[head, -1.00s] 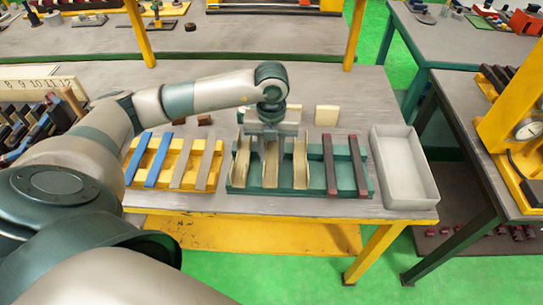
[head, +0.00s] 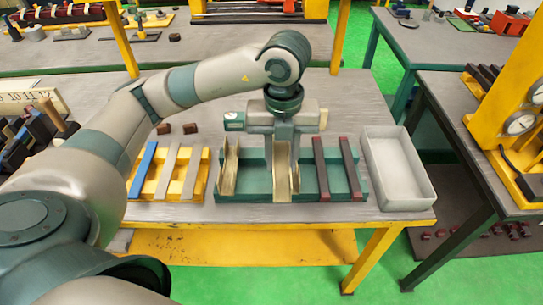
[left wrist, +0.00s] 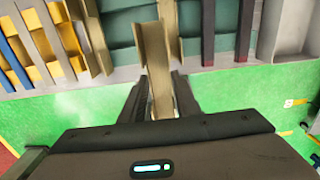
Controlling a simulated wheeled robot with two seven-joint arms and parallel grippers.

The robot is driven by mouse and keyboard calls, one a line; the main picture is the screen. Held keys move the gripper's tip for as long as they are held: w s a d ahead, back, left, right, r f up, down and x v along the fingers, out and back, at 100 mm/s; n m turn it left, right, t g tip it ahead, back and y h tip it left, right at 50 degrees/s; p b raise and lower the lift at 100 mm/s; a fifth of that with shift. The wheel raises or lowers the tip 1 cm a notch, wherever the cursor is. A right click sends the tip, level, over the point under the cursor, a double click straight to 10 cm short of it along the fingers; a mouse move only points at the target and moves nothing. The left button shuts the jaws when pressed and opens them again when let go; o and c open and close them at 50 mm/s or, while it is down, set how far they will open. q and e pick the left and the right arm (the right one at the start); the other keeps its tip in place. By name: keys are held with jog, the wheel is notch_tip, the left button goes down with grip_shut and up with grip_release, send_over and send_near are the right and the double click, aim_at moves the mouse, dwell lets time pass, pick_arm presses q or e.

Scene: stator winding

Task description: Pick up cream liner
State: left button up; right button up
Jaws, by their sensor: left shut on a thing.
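My left gripper (head: 283,138) points down over the green tray (head: 255,188) and is shut on a cream liner (head: 282,182), a long open channel. The held liner also shows between the dark fingers in the left wrist view (left wrist: 157,62). Its lower end overlaps the right liner's place, so I cannot tell how far it clears the tray or how much of a liner behind it is hidden. Another cream liner (head: 228,170) lies in the tray's left slot. The slot right of it looks bare. My right gripper is not in view.
Two dark red bars (head: 322,165) lie across the tray's right part. An empty pale bin (head: 398,165) stands to the right. A yellow tray (head: 178,188) with blue and beige strips is to the left.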

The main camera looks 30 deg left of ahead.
pick_arm(q)
jog(key=shift+s+d+r, duration=0.45)
jog(key=shift+d+r, duration=0.1)
jog(key=shift+d, duration=0.25)
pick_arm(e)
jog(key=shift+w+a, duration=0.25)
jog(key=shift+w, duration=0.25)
